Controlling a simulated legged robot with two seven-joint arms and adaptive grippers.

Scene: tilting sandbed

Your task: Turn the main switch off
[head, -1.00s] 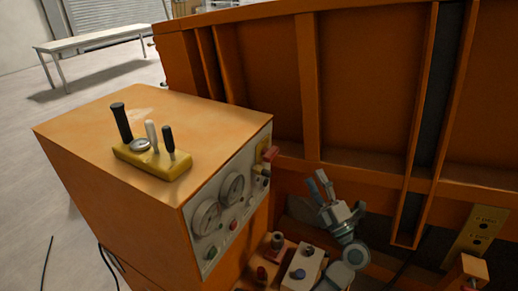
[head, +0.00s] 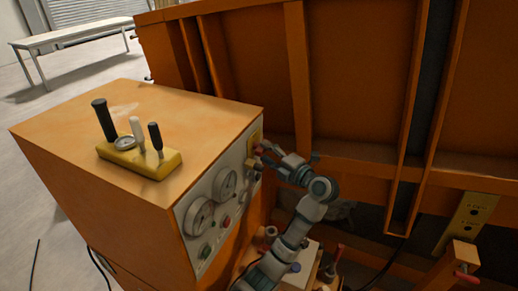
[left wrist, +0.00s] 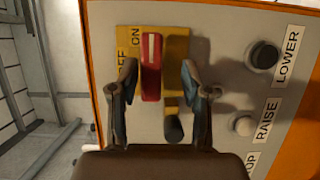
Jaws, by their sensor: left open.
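The main switch is a red handle (left wrist: 151,66) on a yellow plate (left wrist: 178,45) marked ON and OFF, on the grey panel of the orange cabinet. My left gripper (left wrist: 158,69) is open in the left wrist view, with one finger on each side of the red handle. Whether the fingers touch it I cannot tell. In the head view the left gripper (head: 266,153) is at the far end of the panel (head: 208,245), in front of the yellow plate (head: 256,138), and mostly covers the switch. My right gripper is not in view.
A black knob (left wrist: 174,128) sits just below the handle. A black LOWER button (left wrist: 264,55) and a white RAISE button (left wrist: 243,124) are to the right. Gauges (head: 200,216) and a yellow lever block (head: 140,160) are on the cabinet. The orange sandbed wall (head: 355,75) stands behind.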

